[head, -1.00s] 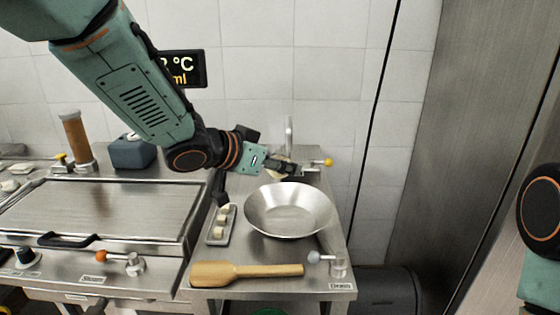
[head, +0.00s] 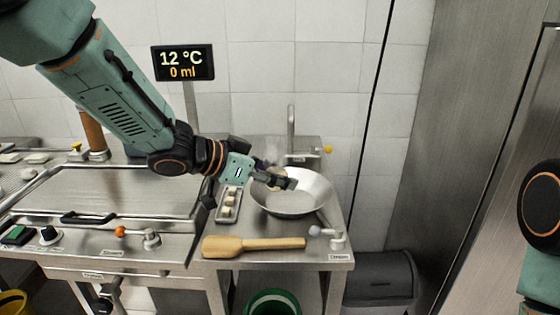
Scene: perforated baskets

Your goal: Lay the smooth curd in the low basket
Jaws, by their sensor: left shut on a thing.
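My left gripper (head: 279,180) reaches in from the left over the back left part of a wide metal bowl (head: 318,190). It is shut on a small pale, cream-coloured piece (head: 271,173), mostly hidden by the fingers. I cannot tell whether its surface is smooth. Several pale curd pieces (head: 228,211) lie in a row on a narrow metal tray left of the bowl. No perforated basket can be made out clearly. My right gripper is out of view; only part of that arm shows at the right edge.
A wooden paddle (head: 252,244) lies in front of the bowl. A tap (head: 291,135) stands behind it. A lidded metal vat (head: 110,196) is at the left, with pale pieces (head: 36,158) beyond it. A display (head: 183,63) reads 12 °C, 0 ml. A green bucket (head: 273,303) is below.

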